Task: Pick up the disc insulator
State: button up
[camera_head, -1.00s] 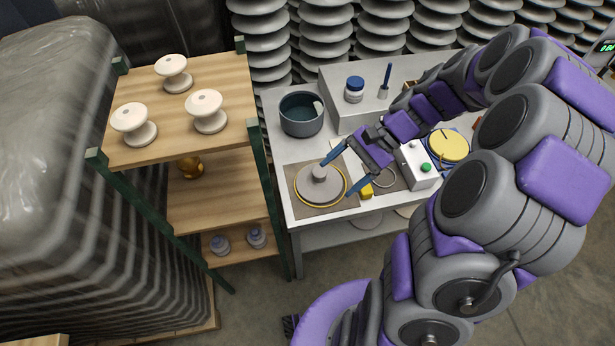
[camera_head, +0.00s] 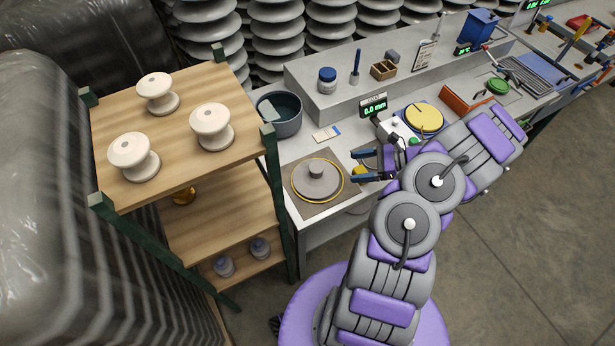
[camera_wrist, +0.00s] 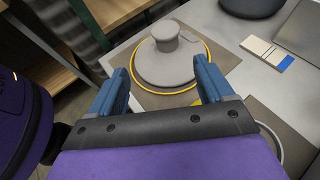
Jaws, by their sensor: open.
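The disc insulator (camera_head: 317,183) is a grey disc with a raised central cap. It lies on a brown mat (camera_head: 299,205) at the left end of the workbench, with a yellow ring around its rim. My gripper (camera_head: 364,166) is to the right of the disc in the head view, apart from it, with its blue fingers spread and pointing towards it. In the wrist view the disc insulator (camera_wrist: 166,59) is ahead of the open fingers of my gripper (camera_wrist: 160,88), its cap beyond the gap. Nothing is between the fingers.
A wooden shelf rack (camera_head: 182,110) with white spool insulators stands left of the bench. A dark pot (camera_head: 281,118) is behind the disc, and a small card (camera_head: 326,133) lies near it. A yellow round plate (camera_head: 424,117) and a meter box (camera_head: 374,106) are to the right.

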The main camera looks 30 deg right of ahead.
aim_at(310, 172)
jog(key=w+a+f+b, duration=0.1)
jog(key=w+a+f, duration=0.1)
jog(key=w+a, duration=0.1)
jog(key=shift+f, duration=0.4)
jog(key=x, duration=0.2)
jog(key=b+x, duration=0.1)
jog(key=x, duration=0.4)
jog(key=shift+s+a+r+b, duration=0.35)
jog(key=shift+r+b, duration=0.05)
jog(key=shift+w+a+f+b, duration=0.25)
jog(key=shift+w+f+b, duration=0.2)
jog(key=shift+w, duration=0.15)
jog(key=shift+w+a+f+b, duration=0.25)
jog(key=shift+w+f+b, duration=0.15)
jog(key=shift+w, duration=0.2)
jog(key=shift+w+a+f, duration=0.15)
jog(key=shift+a+f, duration=0.05)
jog(key=shift+a, duration=0.1)
jog(key=shift+w+a, duration=0.25)
jog(key=shift+a, duration=0.65)
jog(key=shift+d, duration=0.3)
jog(key=c, duration=0.7)
jog(key=shift+f, duration=0.1)
grip_shut()
